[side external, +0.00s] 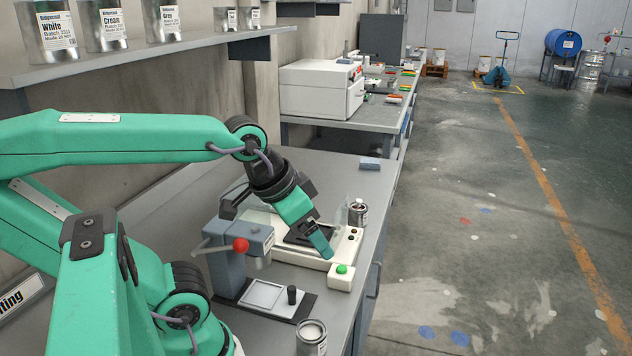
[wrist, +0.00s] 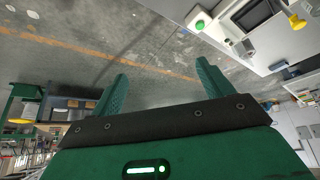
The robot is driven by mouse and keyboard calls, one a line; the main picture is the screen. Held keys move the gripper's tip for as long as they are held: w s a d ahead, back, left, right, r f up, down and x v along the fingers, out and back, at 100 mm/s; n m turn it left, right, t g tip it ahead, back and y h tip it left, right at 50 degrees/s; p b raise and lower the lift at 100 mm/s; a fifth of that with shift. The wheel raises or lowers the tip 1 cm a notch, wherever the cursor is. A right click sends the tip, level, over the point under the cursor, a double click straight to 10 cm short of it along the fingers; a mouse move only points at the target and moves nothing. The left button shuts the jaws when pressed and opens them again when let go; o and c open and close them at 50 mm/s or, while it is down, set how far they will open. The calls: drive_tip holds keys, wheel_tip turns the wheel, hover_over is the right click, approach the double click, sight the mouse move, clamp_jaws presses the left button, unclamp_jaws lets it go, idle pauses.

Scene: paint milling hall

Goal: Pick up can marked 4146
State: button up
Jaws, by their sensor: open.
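No can shows a readable 4146. A small metal can (side external: 358,213) stands on the bench beyond the white device, its label too small to read. Another open metal can (side external: 311,338) with pale contents stands at the bench's near edge, cut off by the frame. Cans labelled White (side external: 60,32), Cream (side external: 112,24) and Grey (side external: 171,18) stand on the shelf, their batch numbers unclear. My gripper (side external: 322,248) is over the white device, to the left of and nearer than the small can. In the wrist view my gripper (wrist: 162,72) is open, with nothing between its fingers.
The white device (side external: 336,248) and a green button box (side external: 341,277) lie close under my gripper. A lever press with a red knob (side external: 241,244) stands left of it. A grey block (side external: 370,164) lies farther back. The shelf (side external: 130,52) overhangs the bench.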

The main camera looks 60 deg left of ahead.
drive_tip(key=w+a+r+g, duration=0.1)
drive_tip(key=w+a+r, duration=0.1)
drive_tip(key=w, duration=0.3)
drive_tip(key=w+a+r, duration=0.3)
drive_tip(key=w, duration=0.3)
drive_tip(key=g, duration=0.4)
hover_over(359, 199)
drive_tip(key=f, duration=1.7)
drive_tip(key=shift+s+d+f, duration=0.15)
drive_tip(key=shift+d+f, duration=0.1)
drive_tip(key=shift+f, duration=0.1)
drive_tip(key=shift+a+f+g, duration=0.3)
drive_tip(key=shift+a+f, duration=0.1)
drive_tip(key=shift+f, duration=0.1)
drive_tip(key=shift+d+f, duration=0.2)
drive_tip(key=shift+f, duration=3.7)
